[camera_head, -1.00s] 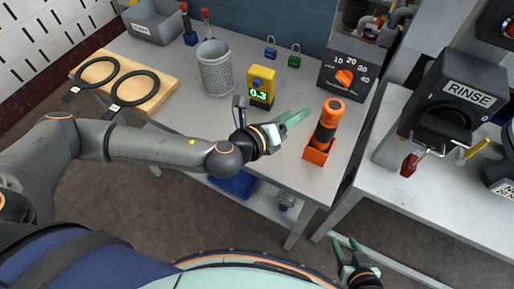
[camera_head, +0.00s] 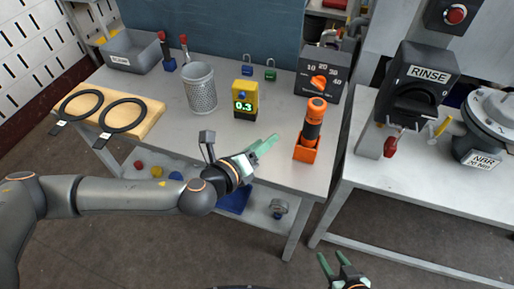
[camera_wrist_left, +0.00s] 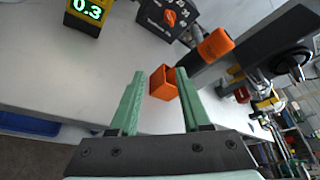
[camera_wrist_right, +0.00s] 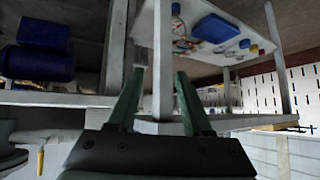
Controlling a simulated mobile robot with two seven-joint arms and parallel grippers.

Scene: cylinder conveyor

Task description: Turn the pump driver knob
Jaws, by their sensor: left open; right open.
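A dark box with a dial marked 10 to 40 (camera_head: 324,67) stands at the back right of the grey table. Its orange knob (camera_head: 319,83) faces me; the knob also shows in the left wrist view (camera_wrist_left: 170,17). An orange and black driver (camera_head: 313,122) stands in an orange holder (camera_head: 305,152) in front of the dial box. My left gripper (camera_head: 268,145) is open and empty over the table, left of the holder. In the left wrist view the holder (camera_wrist_left: 163,83) appears between its fingers, farther off. My right gripper (camera_head: 333,260) is open and empty, low in front of the tables.
A yellow meter reading 0.3 (camera_head: 245,100), a mesh cup (camera_head: 200,90), two padlocks, a grey bin (camera_head: 132,50) and a wooden board with two black rings (camera_head: 152,105) share the table. A RINSE switch box (camera_head: 417,85) stands on the right bench (camera_head: 400,190).

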